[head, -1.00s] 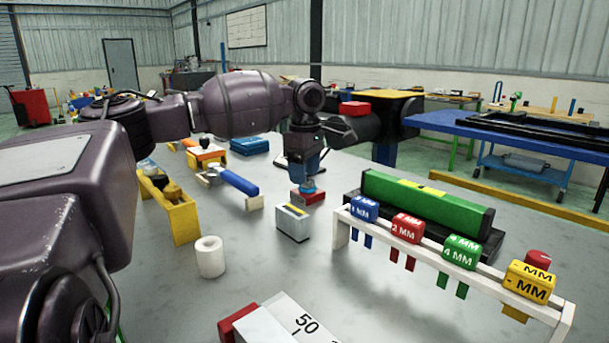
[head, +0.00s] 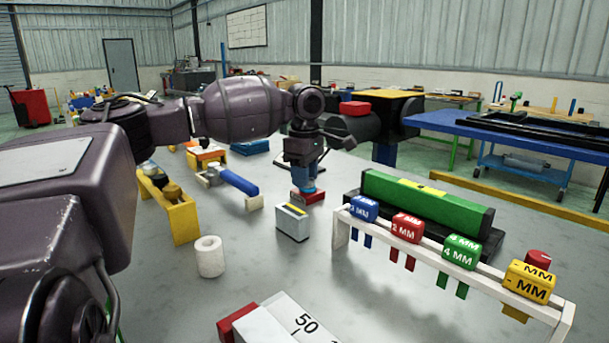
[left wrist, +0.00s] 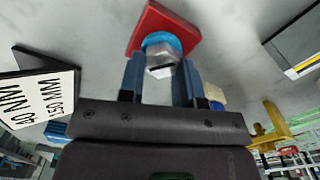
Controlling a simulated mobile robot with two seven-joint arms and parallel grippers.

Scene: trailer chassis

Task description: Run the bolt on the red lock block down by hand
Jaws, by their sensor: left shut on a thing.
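The red lock block (head: 315,197) sits on the grey table in the middle of the head view. It also shows at the top of the left wrist view (left wrist: 153,17), with a blue collar (left wrist: 163,40) and a silver bolt head (left wrist: 162,62) on it. My left gripper (head: 304,184) points straight down over the block. In the left wrist view its two blue fingers (left wrist: 161,70) stand on either side of the bolt head, shut on the bolt. In the head view the fingers hide the bolt. My right gripper is not in view.
A grey box with a yellow strip (head: 292,222) stands just in front of the block. A white rack (head: 455,262) with coloured millimetre tags and a green block (head: 425,203) are at the right. A white roll (head: 210,257) and yellow holder (head: 181,217) are at the left.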

